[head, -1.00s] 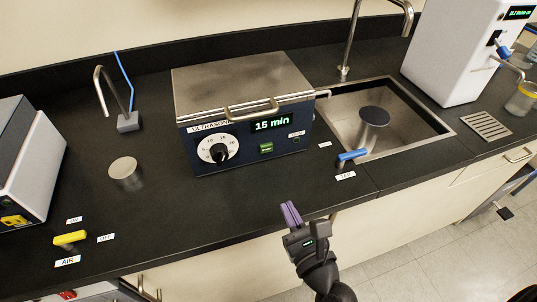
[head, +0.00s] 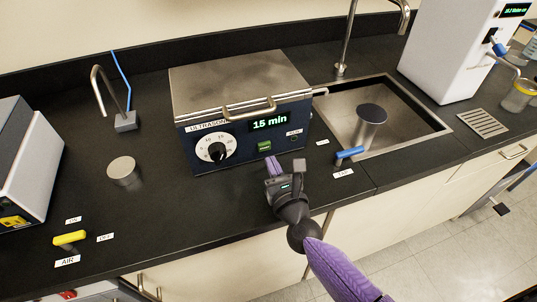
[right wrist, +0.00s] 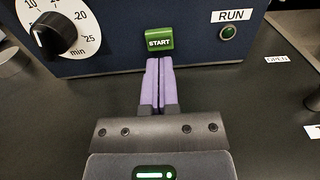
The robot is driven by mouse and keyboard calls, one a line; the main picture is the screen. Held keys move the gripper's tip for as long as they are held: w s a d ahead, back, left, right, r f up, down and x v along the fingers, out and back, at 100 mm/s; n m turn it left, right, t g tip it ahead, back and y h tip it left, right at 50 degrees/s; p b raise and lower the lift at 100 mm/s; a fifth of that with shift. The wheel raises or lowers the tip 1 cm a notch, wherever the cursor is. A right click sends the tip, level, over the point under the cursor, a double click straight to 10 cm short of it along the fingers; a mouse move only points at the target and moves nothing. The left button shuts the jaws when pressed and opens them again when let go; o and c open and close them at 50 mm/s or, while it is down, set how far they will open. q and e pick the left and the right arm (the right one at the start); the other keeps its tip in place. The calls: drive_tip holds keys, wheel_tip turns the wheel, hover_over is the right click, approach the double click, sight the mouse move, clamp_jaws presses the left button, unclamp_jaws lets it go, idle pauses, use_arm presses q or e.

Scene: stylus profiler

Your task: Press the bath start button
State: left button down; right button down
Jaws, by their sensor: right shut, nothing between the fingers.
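The ultrasonic bath (head: 240,95) is a dark blue box with a steel lid, standing on the black counter. Its display reads 15 min. The green start button (head: 264,146), marked START, is on its front panel; it also shows in the right wrist view (right wrist: 159,38). My right gripper (head: 272,164) is shut and empty. Its purple fingertips (right wrist: 159,62) point at the button from just below and in front; I cannot tell if they touch it. The RUN lamp (right wrist: 228,33) right of the button looks dark green. My left gripper is not in view.
The timer dial (head: 217,150) is left of the button. A sink (head: 400,128) with a blue-handled tap valve (head: 350,153) lies to the right. A yellow air valve (head: 69,238) and a round metal post (head: 123,170) stand at left. The counter in front of the bath is clear.

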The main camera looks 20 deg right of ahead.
sight(264, 147)
drive_tip(key=shift+w, duration=1.45)
